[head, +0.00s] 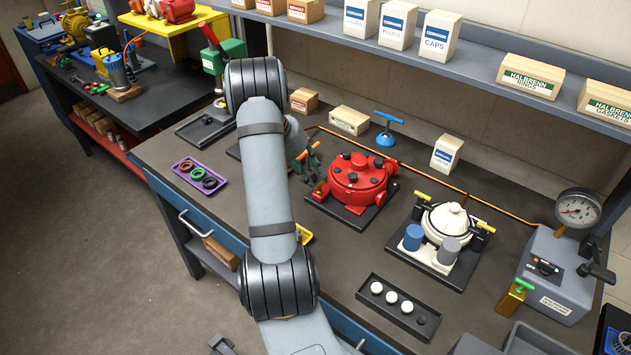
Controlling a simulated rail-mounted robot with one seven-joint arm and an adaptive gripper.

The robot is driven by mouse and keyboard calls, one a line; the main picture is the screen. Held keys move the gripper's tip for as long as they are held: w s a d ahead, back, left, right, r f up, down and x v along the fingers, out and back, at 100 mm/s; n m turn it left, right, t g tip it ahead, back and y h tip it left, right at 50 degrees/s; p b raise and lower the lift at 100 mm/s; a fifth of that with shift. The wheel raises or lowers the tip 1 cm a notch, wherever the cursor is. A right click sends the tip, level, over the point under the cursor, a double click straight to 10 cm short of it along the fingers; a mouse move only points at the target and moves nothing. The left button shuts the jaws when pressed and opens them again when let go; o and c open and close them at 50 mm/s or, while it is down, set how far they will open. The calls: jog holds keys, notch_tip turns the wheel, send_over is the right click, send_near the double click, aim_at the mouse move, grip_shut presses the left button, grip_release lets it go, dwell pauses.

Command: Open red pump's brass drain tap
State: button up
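The red pump (358,180) sits upright on a dark base plate (340,213) on the workbench, right of my arm. Its round top carries several dark knobs. I cannot tell whether this tap is open or shut. My arm rises from the bottom and bends at the upper left of the pump.
A white pump (447,225) stands right of the red pump. A black tray (398,306) with white balls lies in front. A blue T-handled tool (386,132) and small boxes stand behind. A purple tray (200,176) lies left. A grey gauge box (556,270) stands far right.

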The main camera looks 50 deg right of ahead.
aim_at(318, 186)
jog(key=v, duration=0.5)
jog(key=shift+a+r, duration=0.15)
jog(key=shift+r, duration=0.15)
jog(key=x, duration=1.1)
jog(key=shift+f, duration=0.25)
jog(key=shift+d+f+p, duration=0.2)
jog(key=shift+d+p, duration=0.05)
jog(key=shift+p, duration=0.15)
jog(key=shift+r+p, duration=0.15)
jog(key=shift+p, duration=0.4)
jog(key=shift+m+p, duration=0.4)
jog(key=shift+f+b, duration=0.35)
jog(key=shift+b, duration=0.1)
